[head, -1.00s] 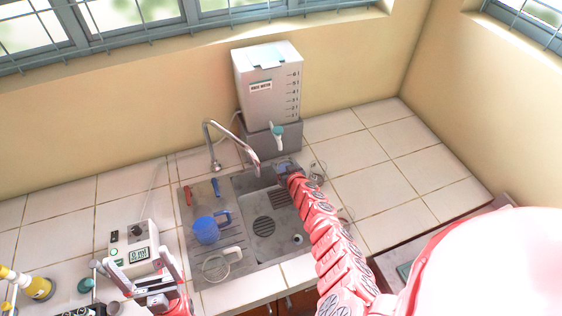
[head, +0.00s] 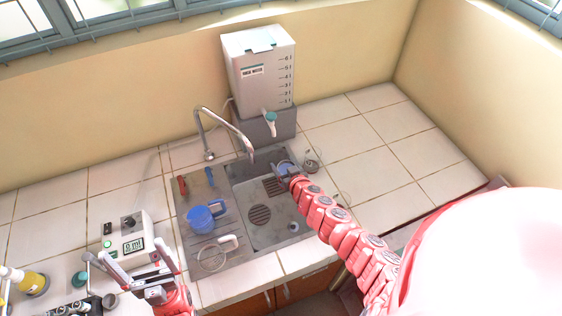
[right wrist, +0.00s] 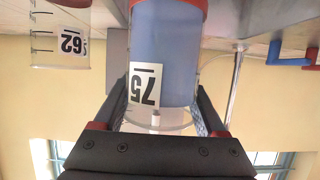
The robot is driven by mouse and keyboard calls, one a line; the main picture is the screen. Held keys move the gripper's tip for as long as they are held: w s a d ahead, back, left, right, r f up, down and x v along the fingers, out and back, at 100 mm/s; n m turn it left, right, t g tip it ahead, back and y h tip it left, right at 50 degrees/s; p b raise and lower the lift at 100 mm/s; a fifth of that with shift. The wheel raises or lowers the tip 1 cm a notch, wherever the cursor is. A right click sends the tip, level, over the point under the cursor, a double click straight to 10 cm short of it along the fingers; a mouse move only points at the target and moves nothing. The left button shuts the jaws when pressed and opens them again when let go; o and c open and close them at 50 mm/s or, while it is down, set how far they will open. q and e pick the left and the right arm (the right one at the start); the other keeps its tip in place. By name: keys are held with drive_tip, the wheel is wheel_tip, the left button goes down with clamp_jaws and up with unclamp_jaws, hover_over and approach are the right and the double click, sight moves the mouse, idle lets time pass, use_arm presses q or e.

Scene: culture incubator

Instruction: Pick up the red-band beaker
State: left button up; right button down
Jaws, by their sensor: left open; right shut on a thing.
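The red-band beaker (right wrist: 165,60) fills the middle of the right wrist view. It is clear, with blue contents, a red band and a "75" label, and appears upside down in that view. My right gripper (head: 284,170) is shut on it, with one finger on each side, at the sink's back right edge. In the head view the beaker is small and partly hidden by the gripper. My left gripper (head: 138,278) is open and empty at the lower left, in front of the meter box.
The sink (head: 262,232) has a curved faucet (head: 222,122). A blue mug (head: 201,220) and a clear handled jug (head: 212,258) sit on its drainboard. A waste water tank (head: 260,75) stands behind. The right counter is mostly clear.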

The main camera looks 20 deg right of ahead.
drive_tip(key=shift+s+a+f, duration=0.1)
drive_tip(key=shift+s, duration=0.35)
drive_tip(key=shift+s+b, duration=0.55)
drive_tip(key=shift+s, duration=0.45)
drive_tip(key=shift+s+d+b, duration=0.2)
drive_tip(key=shift+s+b, duration=0.4)
drive_tip(key=shift+s, duration=1.15)
